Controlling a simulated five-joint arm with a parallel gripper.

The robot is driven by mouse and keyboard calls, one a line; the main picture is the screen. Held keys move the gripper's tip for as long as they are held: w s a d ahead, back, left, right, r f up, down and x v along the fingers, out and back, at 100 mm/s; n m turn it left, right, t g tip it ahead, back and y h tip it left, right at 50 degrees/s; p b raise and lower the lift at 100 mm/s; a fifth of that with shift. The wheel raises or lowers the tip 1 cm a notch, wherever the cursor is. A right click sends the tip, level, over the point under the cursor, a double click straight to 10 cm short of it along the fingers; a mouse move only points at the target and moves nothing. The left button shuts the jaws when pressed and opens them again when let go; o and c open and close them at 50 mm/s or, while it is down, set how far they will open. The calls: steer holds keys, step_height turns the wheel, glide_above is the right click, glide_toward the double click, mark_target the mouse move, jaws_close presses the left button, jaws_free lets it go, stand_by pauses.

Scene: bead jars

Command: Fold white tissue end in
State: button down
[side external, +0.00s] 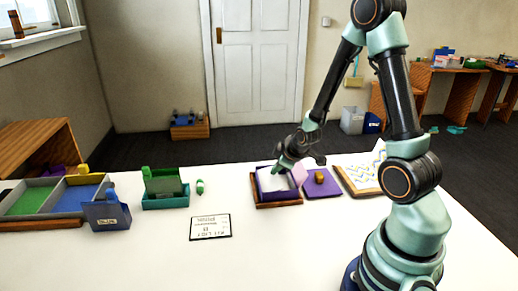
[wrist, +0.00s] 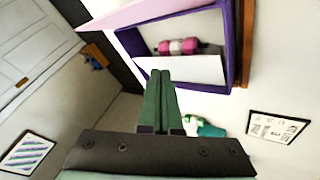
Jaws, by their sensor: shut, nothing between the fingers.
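A purple box (side external: 262,195) stands on the white table, and its purple wall (wrist: 229,30) also shows in the wrist view. The white tissue (wrist: 195,71) lies as a flat flap across part of the box opening. Beyond its edge, a magenta roll with a pale middle (wrist: 165,47) shows inside the box. My gripper (wrist: 160,73) is shut and empty, its green fingertips over the tissue's near edge in the picture. In the side view my gripper (side external: 281,166) is at the box's top; I cannot tell whether it touches the tissue.
A purple lid (side external: 322,188) with a small brown block lies right of the box, beside a zigzag-patterned board (side external: 362,178). Left are a printed card (side external: 211,227), a small green item (side external: 200,187), a green box (side external: 165,188) and a divided tray (side external: 52,199). The front table is clear.

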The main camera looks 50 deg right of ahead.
mark_target(276, 178)
steer(key=shift+f, duration=1)
stand_by(0.8)
steer(key=shift+r, duration=0.1)
steer(key=shift+r, duration=3.45)
steer(key=shift+a+r, duration=0.25)
steer(key=s+a+r+m+y, duration=0.1)
steer(key=s+a+r+m, duration=0.1)
steer(key=s+a+r, duration=0.3)
steer(key=s+a+r+m+g+y, duration=0.1)
steer(key=s+a+r+m+y, duration=0.1)
steer(key=s+a+r, duration=0.3)
steer(key=a+r, duration=0.4)
steer(key=a, duration=0.3)
